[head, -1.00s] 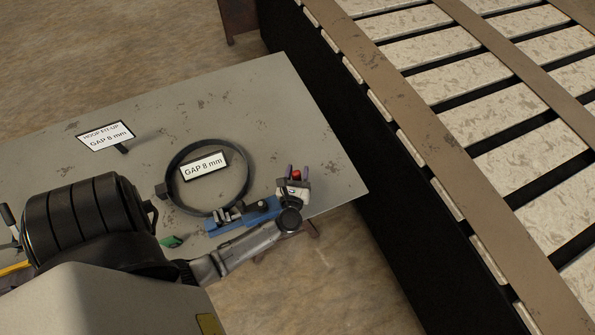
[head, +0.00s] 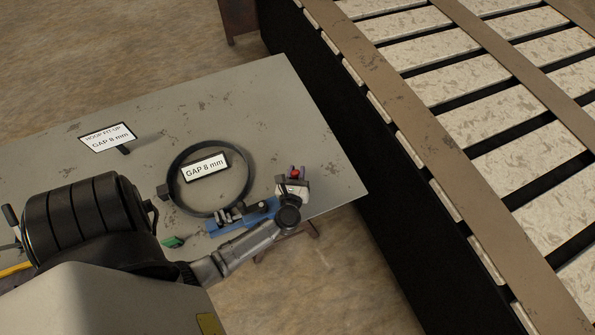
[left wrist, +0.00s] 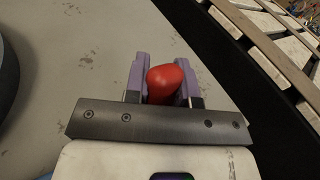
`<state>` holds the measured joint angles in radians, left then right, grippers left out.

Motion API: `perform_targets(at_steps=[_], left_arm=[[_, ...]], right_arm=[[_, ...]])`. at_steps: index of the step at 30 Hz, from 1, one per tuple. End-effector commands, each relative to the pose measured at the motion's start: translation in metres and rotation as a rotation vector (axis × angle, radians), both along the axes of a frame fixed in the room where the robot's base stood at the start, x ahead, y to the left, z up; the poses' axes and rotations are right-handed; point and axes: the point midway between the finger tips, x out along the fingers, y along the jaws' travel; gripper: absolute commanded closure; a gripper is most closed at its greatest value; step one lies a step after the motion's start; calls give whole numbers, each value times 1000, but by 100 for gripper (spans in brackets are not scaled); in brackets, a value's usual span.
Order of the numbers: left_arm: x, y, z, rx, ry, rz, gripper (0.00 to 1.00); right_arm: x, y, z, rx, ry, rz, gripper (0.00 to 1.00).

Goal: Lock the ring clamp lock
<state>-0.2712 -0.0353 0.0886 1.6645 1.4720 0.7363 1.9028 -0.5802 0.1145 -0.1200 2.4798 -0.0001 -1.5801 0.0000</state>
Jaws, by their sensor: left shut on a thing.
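The ring clamp shows in the head view as a dark round hoop (head: 247,187) lying on a grey table, with a blue clamp body (head: 262,211) at its near right edge. A red rounded handle (left wrist: 168,82), seemingly the lock's, stands between the purple fingers of my left gripper (left wrist: 165,88) in the left wrist view. My left gripper (head: 297,173) is shut on this red handle, to the right of the blue body. The wrist hides how the handle joins the clamp. My right gripper is not in view.
A "GAP 8 mm" label (head: 205,168) shows inside the hoop. A small green object (head: 173,242) lies near the front edge. A slatted conveyor-like structure (head: 470,110) runs along the right.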

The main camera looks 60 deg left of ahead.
Motion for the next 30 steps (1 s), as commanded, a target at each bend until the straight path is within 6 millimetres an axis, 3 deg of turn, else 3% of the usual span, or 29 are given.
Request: perform_targets(at_steps=[18, 30], left_arm=[[4, 24, -12, -420, 66, 2, 100], [5, 29, -24, -522, 83, 1, 100]], right_arm=[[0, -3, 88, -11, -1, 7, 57], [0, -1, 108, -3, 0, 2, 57]])
